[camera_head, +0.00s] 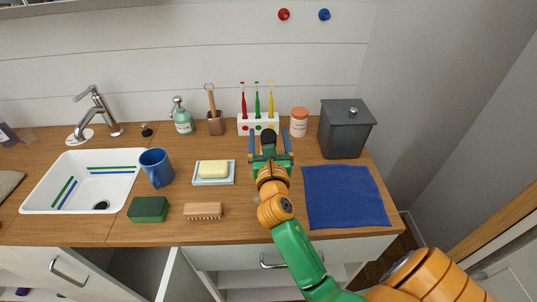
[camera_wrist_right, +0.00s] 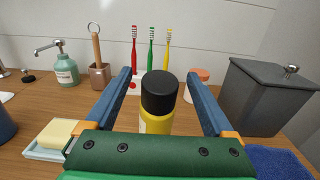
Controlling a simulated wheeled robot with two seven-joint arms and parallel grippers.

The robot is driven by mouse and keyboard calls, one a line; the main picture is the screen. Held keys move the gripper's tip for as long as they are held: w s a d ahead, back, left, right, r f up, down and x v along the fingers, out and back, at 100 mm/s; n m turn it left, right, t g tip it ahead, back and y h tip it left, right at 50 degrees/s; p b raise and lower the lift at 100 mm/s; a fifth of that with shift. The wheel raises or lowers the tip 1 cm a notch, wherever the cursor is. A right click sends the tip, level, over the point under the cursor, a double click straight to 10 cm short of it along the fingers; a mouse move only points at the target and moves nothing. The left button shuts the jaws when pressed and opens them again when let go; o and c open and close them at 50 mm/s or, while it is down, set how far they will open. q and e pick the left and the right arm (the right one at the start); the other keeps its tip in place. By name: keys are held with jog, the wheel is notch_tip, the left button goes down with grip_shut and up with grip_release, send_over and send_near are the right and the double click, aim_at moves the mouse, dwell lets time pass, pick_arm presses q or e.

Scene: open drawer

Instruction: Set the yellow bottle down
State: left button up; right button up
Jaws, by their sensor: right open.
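The yellow bottle (camera_wrist_right: 158,122) with a black cap stands upright between the two fingers of my right gripper in the wrist view. In the head view, only its black cap (camera_head: 269,136) shows clearly, and my gripper hides the rest. My right gripper (camera_head: 270,143) is open around the bottle, with a gap on each side in the wrist view (camera_wrist_right: 160,100). The bottle's base is hidden, so its contact with the wooden counter (camera_head: 250,222) cannot be seen. My left gripper is not in view.
A toothbrush holder (camera_head: 258,124) and a peach jar (camera_head: 299,122) stand behind the bottle. A grey bin (camera_head: 344,129) and a blue cloth (camera_head: 344,196) lie to the right. A soap dish (camera_head: 229,180), brush (camera_head: 203,211), green sponge (camera_head: 148,209) and blue mug (camera_head: 156,167) are left.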

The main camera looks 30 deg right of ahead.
jog(key=x, duration=0.3)
jog(key=shift+f, duration=0.1)
jog(key=shift+w+d+f, duration=0.1)
jog(key=shift+w+f, duration=0.1)
jog(key=shift+s+r, duration=0.15)
jog(key=shift+s, duration=0.05)
jog(key=c, duration=0.6)
grip_shut()
